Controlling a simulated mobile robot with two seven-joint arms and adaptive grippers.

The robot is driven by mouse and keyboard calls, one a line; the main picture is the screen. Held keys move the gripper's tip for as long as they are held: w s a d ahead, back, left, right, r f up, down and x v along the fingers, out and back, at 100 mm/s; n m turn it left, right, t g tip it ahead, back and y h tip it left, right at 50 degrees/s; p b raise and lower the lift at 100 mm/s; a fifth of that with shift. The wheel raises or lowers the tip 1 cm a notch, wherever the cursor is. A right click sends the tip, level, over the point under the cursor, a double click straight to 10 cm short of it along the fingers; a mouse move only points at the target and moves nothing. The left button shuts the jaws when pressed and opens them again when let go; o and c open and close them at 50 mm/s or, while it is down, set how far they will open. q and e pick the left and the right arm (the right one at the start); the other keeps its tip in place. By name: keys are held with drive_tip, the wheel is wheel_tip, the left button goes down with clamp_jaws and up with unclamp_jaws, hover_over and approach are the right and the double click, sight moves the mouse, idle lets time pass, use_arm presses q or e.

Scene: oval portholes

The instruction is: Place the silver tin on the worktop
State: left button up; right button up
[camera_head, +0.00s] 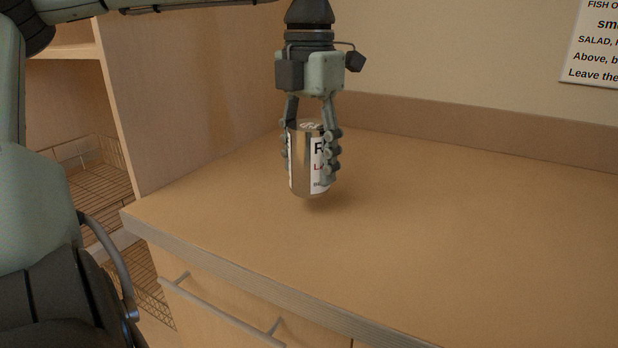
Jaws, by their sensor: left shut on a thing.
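The silver tin (299,178) is a small metal can with a white label carrying dark and red print. It is upright, in the middle of the head view. My left gripper (312,155) points straight down with its fingers on both sides of the tin, shut on it. The fingers hide part of the tin's sides. The tin appears to be just above the tan worktop (450,235), with a soft shadow under it; I cannot tell the exact gap. My right gripper is not in view.
The worktop around the tin is bare, with wide free room to the right. A low upstand (450,120) runs along the back wall. A tall side panel (190,90) stands at the left. Wire baskets (90,175) and a drawer handle (220,312) lie beyond the worktop's edge.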

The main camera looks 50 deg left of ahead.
sight(309, 181)
use_arm(q)
wheel_tip(309, 181, down, 4)
drive_tip(key=shift+r, duration=0.25)
drive_tip(key=shift+f, duration=0.1)
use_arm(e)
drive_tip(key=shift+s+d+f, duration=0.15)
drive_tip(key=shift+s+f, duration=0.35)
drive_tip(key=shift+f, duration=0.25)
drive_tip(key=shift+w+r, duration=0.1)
